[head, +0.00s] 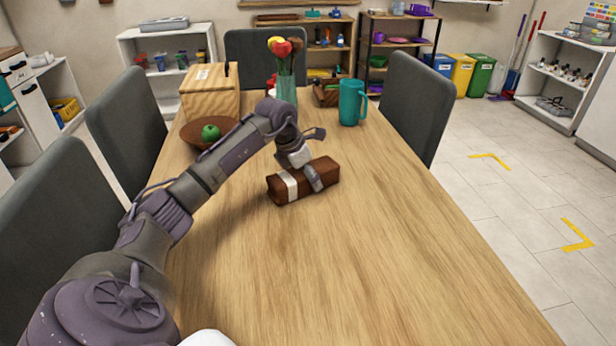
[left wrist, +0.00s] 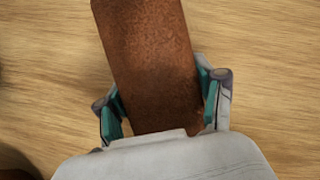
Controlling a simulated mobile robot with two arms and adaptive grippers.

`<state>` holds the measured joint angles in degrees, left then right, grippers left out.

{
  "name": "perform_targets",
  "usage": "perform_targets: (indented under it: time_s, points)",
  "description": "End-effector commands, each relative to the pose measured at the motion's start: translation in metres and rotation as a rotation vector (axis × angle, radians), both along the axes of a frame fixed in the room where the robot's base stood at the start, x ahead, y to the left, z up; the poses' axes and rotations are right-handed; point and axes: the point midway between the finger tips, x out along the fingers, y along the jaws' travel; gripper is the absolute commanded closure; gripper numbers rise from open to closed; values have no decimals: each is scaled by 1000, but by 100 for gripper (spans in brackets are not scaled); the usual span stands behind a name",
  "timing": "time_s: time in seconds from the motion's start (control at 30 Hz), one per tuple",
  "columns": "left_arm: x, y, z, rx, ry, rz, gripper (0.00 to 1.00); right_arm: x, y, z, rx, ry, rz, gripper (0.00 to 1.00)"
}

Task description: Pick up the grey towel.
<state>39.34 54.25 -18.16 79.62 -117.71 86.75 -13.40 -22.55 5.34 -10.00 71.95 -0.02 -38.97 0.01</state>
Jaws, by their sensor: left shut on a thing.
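The bundle is at or just above the tabletop; I cannot tell which. I see no grey towel in either view. My right gripper is not in view.
The wooden table (head: 370,260) is clear in front and to the right. Behind the bundle stand a teal pitcher (head: 352,103), a flower vase (head: 286,92), a wooden box (head: 209,95) and a brown bowl (head: 190,133) with a green apple (head: 210,132). Grey chairs (head: 415,100) line the table.

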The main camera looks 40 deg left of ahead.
Motion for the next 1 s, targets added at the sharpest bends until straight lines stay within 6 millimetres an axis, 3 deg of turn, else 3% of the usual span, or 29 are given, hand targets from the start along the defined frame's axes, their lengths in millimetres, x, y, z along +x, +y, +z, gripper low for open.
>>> perform_targets:
  time_s: [0.07,0.1,0.23,0.63,1.0]
  points:
    - [0,0,-1,1,-1,0,75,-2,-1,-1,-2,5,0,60]
    - [0,0,-2,0,0,0,30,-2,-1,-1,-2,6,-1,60]
    - [0,0,-1,0,0,0,9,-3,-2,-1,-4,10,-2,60]
    - [-1,0,3,1,-1,0,7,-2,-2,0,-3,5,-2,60]
    - [-22,7,57,2,-2,0,7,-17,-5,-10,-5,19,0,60]
